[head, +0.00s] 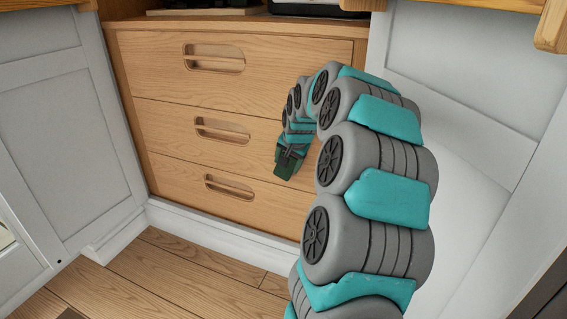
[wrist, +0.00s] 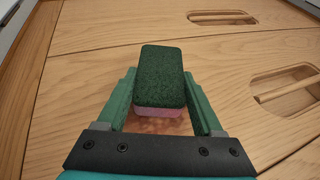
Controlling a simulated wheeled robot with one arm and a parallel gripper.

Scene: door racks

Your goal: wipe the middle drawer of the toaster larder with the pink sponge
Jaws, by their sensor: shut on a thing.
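The larder has three wooden drawers with slot handles. The middle drawer (head: 170,124) is closed, between the top drawer (head: 140,70) and the bottom drawer (head: 165,180). My gripper (head: 287,165) is at the right part of the drawer fronts, near the middle drawer's lower right. In the wrist view my gripper (wrist: 160,90) is shut on the pink sponge (wrist: 160,112), which has a dark green scouring side facing the camera. Wooden drawer fronts lie behind the sponge. I cannot tell whether it touches the wood. The sponge is not clear in the head view.
A white cabinet (head: 50,120) stands left of the larder and a white panel (head: 470,110) stands to the right. Dark objects sit on the shelf above the drawers. The wooden floor (head: 160,280) is clear in front. My arm covers the right side of the drawers.

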